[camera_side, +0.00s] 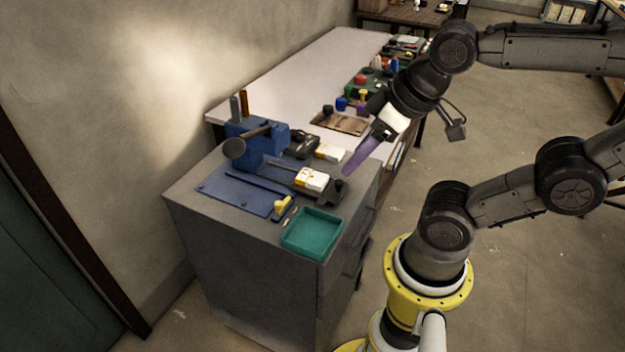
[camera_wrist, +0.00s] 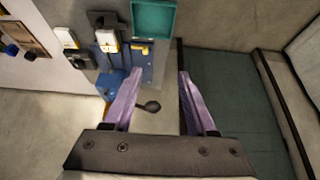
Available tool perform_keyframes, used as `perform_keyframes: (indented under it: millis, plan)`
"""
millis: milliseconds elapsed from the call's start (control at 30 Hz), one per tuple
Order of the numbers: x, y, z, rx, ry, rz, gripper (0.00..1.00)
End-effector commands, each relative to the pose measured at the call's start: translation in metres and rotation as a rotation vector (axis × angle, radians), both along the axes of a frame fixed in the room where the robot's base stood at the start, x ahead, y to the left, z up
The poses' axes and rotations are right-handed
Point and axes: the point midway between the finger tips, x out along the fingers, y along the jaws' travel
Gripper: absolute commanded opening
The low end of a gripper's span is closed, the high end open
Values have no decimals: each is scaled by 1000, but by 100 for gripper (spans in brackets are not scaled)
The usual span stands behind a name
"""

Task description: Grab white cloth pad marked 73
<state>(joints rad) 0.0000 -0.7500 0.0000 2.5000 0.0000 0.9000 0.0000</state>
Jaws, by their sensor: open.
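Two white pads with yellowish parts lie on the grey cabinet top in the side view: a nearer white pad (camera_side: 311,179) on a dark holder, and a farther white pad (camera_side: 329,153). In the wrist view the pads show at upper left, one white pad (camera_wrist: 107,40) beside the other white pad (camera_wrist: 66,37). Any number on them is too small to read. My gripper (camera_side: 348,170) has purple fingers and appears to the right of the pads in the side view, above the cabinet. In the wrist view my gripper (camera_wrist: 158,76) is open, with nothing held between its fingertips.
A blue press-like device (camera_side: 262,140) with a round-ended lever (camera_side: 234,149) stands behind the pads. A blue plate (camera_side: 235,192), a small yellow piece (camera_side: 283,203) and a green tray (camera_side: 311,233) are nearby. A white table (camera_side: 300,75) with small items adjoins the cabinet.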

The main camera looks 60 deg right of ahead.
Motion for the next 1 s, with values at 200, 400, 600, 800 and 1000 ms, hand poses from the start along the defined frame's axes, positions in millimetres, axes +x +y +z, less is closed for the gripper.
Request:
perform_keyframes:
  millis: [200, 400, 600, 800, 1000]
  plan:
    - [0, 0, 0, 0, 0, 0, 91]
    - [0, 0, 0, 0, 0, 0, 100]
    - [1, 0, 1, -25, -7, 50, 100]
    - [30, 7, 18, -93, -66, 237, 100]
    - [88, -19, 12, -145, -31, 323, 100]
